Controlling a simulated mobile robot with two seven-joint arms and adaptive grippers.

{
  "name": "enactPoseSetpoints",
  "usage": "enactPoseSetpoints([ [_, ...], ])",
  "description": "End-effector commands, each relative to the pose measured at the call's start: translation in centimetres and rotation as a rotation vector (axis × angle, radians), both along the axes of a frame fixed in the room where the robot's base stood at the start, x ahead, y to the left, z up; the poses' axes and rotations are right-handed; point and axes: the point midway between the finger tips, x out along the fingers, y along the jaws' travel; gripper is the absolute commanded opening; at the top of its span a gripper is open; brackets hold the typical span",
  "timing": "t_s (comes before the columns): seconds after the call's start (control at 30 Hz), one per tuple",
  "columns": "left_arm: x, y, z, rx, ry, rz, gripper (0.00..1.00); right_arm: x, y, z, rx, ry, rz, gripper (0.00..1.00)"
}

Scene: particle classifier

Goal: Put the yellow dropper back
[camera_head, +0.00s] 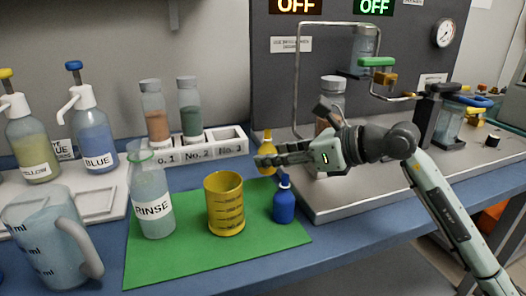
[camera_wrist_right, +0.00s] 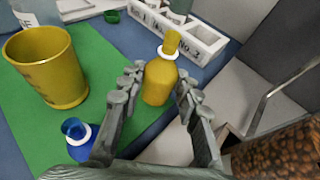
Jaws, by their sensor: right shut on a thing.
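The yellow dropper (camera_head: 267,148) is a small bottle with a white collar and yellow cap, upright behind the blue dropper. My right gripper (camera_head: 262,160) reaches in from the right and is shut on its body. In the right wrist view the yellow dropper (camera_wrist_right: 159,82) is between the two fingers (camera_wrist_right: 160,88). I cannot tell whether its base touches the surface. The blue dropper (camera_head: 284,206) stands on the right part of the green mat (camera_head: 180,265). My left gripper is not in view.
A yellow beaker (camera_head: 225,215) and the RINSE bottle (camera_head: 153,208) stand on the mat. Behind is a white rack (camera_head: 205,144) with two vials; its No. 3 slot is empty. A raised grey tray (camera_head: 330,207) with equipment is at the right. A pitcher (camera_head: 45,240) stands front left.

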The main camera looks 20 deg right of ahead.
Motion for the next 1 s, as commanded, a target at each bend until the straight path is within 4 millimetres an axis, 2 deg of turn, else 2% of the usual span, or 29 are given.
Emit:
enactPoseSetpoints([
  [0.33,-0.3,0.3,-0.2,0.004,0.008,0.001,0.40,0.0,0.0,-3.7,0.002,0.003,0.000,0.03],
  [0.73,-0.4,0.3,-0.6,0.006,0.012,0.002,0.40,0.0,0.0,-4.1,-0.001,0.001,0.000,0.03],
  [0.9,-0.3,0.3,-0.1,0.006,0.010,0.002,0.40,0.0,0.0,-4.3,0.000,0.000,0.000,0.03],
  [0.93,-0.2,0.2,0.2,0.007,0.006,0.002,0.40,0.0,0.0,-4.3,0.000,0.001,0.000,0.33],
  [1.0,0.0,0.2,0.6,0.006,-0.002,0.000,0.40,0.0,0.0,-4.3,0.000,0.001,0.000,0.42],
])
